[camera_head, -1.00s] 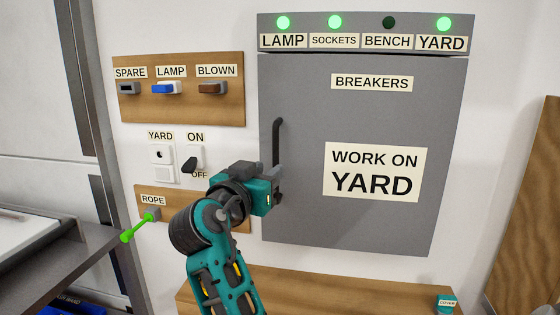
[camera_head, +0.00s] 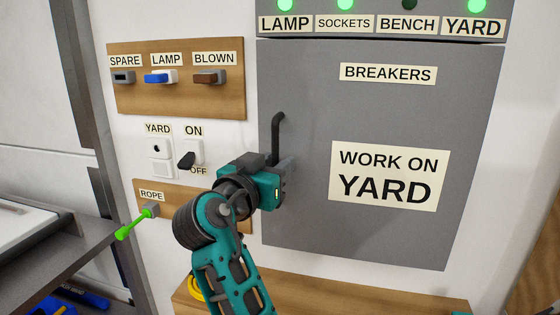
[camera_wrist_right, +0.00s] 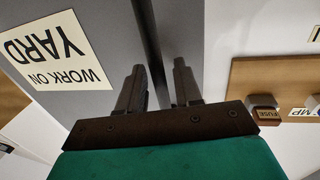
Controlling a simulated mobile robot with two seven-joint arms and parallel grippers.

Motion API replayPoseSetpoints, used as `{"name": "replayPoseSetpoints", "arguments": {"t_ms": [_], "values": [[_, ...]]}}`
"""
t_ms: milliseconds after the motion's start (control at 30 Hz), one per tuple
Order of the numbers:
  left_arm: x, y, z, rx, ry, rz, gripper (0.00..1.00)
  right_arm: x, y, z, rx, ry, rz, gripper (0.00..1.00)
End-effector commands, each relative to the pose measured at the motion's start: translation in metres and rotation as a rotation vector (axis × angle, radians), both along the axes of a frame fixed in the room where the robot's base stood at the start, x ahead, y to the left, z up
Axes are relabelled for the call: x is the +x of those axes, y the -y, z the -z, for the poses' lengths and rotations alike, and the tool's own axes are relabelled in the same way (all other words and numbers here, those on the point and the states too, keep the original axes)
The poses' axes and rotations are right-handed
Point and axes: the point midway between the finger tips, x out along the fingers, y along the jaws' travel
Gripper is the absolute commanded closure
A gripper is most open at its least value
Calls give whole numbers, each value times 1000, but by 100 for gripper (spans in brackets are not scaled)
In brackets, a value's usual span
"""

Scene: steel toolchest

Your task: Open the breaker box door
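The breaker box is grey, with a flat door (camera_head: 300,210) that looks closed; a BREAKERS label and a WORK ON YARD sign are on it. Its dark bar handle (camera_head: 278,128) stands upright near the door's left edge. My right gripper (camera_head: 279,176) is at the handle's lower part and hides its lower end. My left gripper is in neither view.
Left of the box are a wooden fuse board (camera_head: 180,100), a YARD socket (camera_head: 158,149), an ON/OFF switch (camera_head: 190,155) and a ROPE board (camera_head: 205,206) with a green-handled peg (camera_head: 136,223). A wooden shelf (camera_head: 330,288) runs below the box. A dark bench (camera_head: 70,255) stands at left.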

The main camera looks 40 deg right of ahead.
Motion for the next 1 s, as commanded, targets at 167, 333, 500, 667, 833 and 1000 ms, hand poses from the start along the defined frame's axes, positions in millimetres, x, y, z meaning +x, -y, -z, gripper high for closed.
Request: {"name": "replayPoseSetpoints", "arguments": {"t_ms": [167, 333, 500, 667, 833, 1000], "values": [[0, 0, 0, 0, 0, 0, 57, -1, -2, 0, 1, 0, 0, 66], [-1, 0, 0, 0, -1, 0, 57, -1, -2, 0, 0, 0, 1, 66], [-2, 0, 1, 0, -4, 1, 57, -1, -2, 0, 0, 0, 1, 69], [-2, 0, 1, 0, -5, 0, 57, -1, -2, 0, 0, 0, 1, 84], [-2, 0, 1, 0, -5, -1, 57, -1, -2, 0, 0, 0, 1, 100], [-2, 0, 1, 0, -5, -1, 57, -1, -2, 0, 0, 0, 1, 100]]}}
